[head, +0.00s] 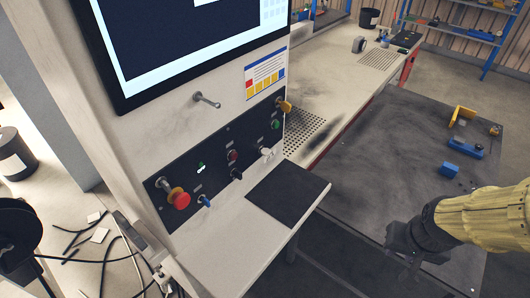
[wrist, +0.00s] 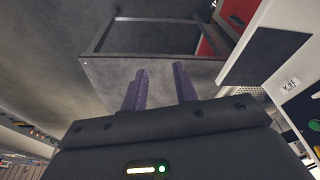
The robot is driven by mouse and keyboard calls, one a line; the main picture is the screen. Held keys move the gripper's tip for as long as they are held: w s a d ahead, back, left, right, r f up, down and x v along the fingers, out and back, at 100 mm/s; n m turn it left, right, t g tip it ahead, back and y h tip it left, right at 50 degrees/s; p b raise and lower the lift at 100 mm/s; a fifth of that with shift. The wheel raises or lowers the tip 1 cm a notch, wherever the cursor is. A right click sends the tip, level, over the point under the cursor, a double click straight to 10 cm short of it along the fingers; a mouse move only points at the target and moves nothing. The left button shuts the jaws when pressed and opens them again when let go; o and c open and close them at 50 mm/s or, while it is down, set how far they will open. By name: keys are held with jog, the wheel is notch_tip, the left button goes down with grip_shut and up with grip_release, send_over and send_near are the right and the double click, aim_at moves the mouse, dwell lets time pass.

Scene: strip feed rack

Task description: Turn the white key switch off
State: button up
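The white key switch (head: 267,153) sticks out of the lower right part of the dark control panel (head: 218,160) in the head view. Its exact turn angle is too small to tell. My gripper (wrist: 161,78) has its two fingers apart with nothing between them in the wrist view. In the head view my gripper hangs at the lower right, well to the right of the panel and away from the switch. I cannot make out the white switch in the wrist view, where only part of a dark panel shows at the right edge.
A ledge with a black mat (head: 288,194) juts out below. A dark table (head: 385,150) stands right.

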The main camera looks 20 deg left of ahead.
jog(key=shift+s, duration=0.15)
jog(key=w+a+f+n+t+y+b, duration=0.1)
jog(key=w+a+f+n+t, duration=0.25)
jog(key=w, duration=0.25)
jog(key=w+a+f+n+t+b, duration=0.1)
jog(key=w+a+f+n+t, duration=0.1)
jog(key=w+n, duration=0.3)
jog(key=w+a+f+n+t+y, duration=0.1)
jog(key=w+a+f+n+t, duration=0.2)
jog(key=w, duration=0.3)
jog(key=s+a+r+n+y+b, duration=0.1)
jog(key=s+a+n+y, duration=0.1)
jog(key=a+n+y, duration=0.4)
jog(key=s+a+n+y+b, duration=0.1)
jog(key=s+a+n+y, duration=0.1)
jog(key=a+n+y, duration=0.4)
jog(key=a+n, duration=0.4)
jog(key=a, duration=0.2)
jog(key=shift+s+r+n, duration=0.25)
jog(key=shift+r+n, duration=0.1)
jog(key=shift+w, duration=0.1)
